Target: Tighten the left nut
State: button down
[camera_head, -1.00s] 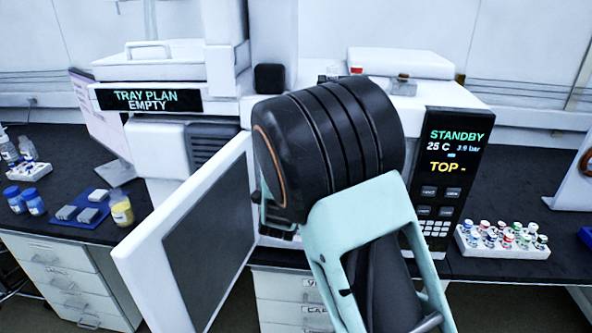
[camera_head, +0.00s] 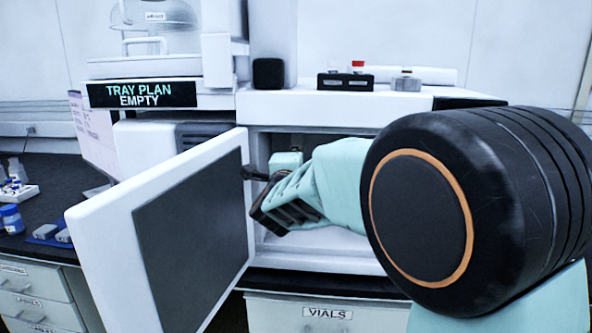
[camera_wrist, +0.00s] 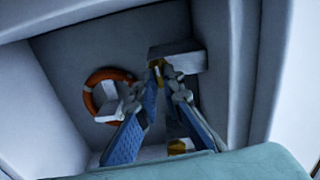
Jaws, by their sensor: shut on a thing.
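My gripper (camera_wrist: 165,84) reaches into the open oven compartment (camera_head: 345,250) in the head view, where my own arm hides most of the inside. In the wrist view its two blue-padded fingers converge on a small brass-yellow piece (camera_wrist: 158,67), which looks like the nut, and are shut on it. That piece sits at the left end of a pale block (camera_wrist: 180,55) on the back wall. I cannot tell how tight it is. A second yellow piece (camera_wrist: 178,146) shows lower down, partly behind the right finger.
An orange ring (camera_wrist: 92,84) around a white part is on the compartment's back wall, left of the fingers. The open door (camera_head: 160,215) stands close on the left in the head view. The tray screen (camera_head: 142,94) reads "TRAY PLAN EMPTY". Side walls leave little room.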

jog(key=shift+m+b, duration=0.45)
jog(key=shift+m, duration=0.05)
jog(key=c, duration=2.1)
grip_release()
jog(key=s, duration=1.2)
jog(key=shift+a, duration=0.25)
jog(key=shift+d+r, duration=0.1)
